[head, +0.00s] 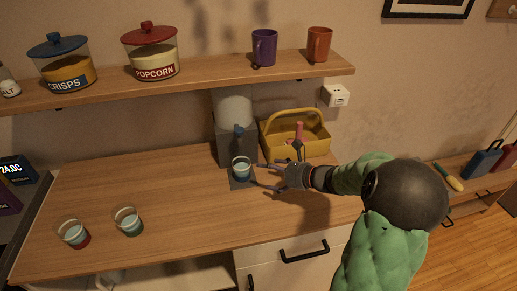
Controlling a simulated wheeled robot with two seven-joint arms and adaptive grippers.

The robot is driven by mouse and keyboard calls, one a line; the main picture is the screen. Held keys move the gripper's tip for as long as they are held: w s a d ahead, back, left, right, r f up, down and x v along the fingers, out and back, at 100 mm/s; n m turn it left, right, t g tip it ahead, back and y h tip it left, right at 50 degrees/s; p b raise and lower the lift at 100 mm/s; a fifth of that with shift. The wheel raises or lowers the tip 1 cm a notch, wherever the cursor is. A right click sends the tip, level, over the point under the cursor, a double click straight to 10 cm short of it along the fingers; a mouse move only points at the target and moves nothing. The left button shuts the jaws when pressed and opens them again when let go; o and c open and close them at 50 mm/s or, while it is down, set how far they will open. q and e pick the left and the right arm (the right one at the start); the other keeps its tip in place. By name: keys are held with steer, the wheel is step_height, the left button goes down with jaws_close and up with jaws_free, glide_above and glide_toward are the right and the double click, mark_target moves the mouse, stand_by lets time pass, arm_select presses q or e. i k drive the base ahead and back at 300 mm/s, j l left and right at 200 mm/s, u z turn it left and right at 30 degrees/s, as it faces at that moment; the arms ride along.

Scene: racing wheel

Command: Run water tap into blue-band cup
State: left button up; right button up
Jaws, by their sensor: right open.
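A clear cup with a blue band (241,169) stands under the water dispenser (222,145), on its dark base. The dispenser's blue tap (239,131) is just above the cup. My right gripper (260,177) comes in from the right, low over the counter. Its fingers are spread and point left at the cup, with the tips close to its right side. I cannot tell whether they touch it. My left gripper is not in view. Whether water is flowing is too small to tell.
Two other cups, one with a red base (74,234) and one greenish (128,221), stand on the counter (180,200) at left. A yellow caddy (297,134) stands behind my right gripper. A shelf (200,78) with jars and mugs hangs above. The counter's middle left is clear.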

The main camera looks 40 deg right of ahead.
mark_target(239, 130)
steer(key=z, duration=1.3)
